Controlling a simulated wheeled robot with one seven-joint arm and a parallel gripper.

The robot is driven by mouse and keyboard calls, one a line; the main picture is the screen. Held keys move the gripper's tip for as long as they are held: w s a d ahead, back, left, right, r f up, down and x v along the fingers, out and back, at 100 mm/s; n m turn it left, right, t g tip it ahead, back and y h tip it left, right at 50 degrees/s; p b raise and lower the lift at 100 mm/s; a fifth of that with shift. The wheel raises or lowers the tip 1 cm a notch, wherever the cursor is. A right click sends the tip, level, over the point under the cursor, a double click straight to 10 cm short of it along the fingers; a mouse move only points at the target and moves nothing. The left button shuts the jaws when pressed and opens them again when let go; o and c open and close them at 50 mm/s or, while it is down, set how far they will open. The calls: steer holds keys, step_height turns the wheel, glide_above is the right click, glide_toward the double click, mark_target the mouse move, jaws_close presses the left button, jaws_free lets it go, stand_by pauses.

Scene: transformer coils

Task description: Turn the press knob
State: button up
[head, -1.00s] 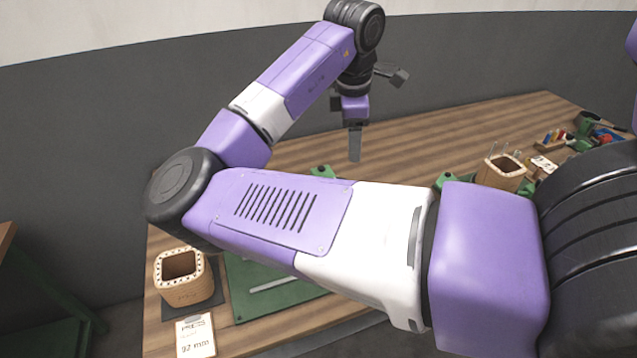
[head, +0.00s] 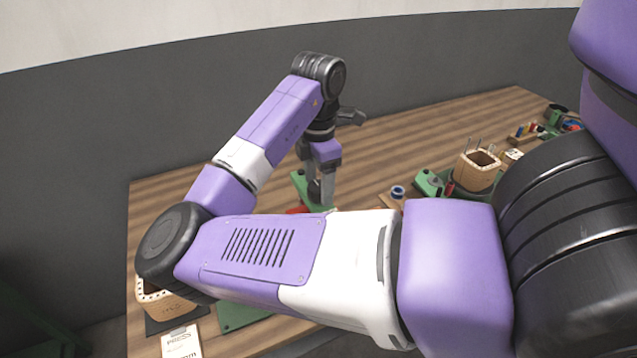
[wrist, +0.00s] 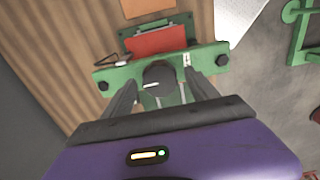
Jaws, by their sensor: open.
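The press knob (wrist: 158,78) is a round black knob with a white mark, on a green crossbar (wrist: 105,80) with black bolts at its ends. In the wrist view my gripper (wrist: 163,90) is open, with one finger on each side of the knob. I cannot tell whether either finger touches it. In the head view my gripper (head: 324,196) points down at the green press (head: 299,180), and my forearm hides the press's lower part. A red part (wrist: 158,41) lies beyond the crossbar in the wrist view.
A wooden coil box (head: 477,170) stands at the right beside green fixtures (head: 428,183). Another wooden box (head: 163,300) and a white card (head: 181,343) are at the lower left. A blue ring (head: 398,192) lies right of the press. The back of the table is mostly bare.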

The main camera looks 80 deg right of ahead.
steer(key=shift+f, duration=0.2)
steer(key=c, duration=1.4)
steer(key=shift+o, duration=0.2)
steer(key=shift+r, duration=0.1)
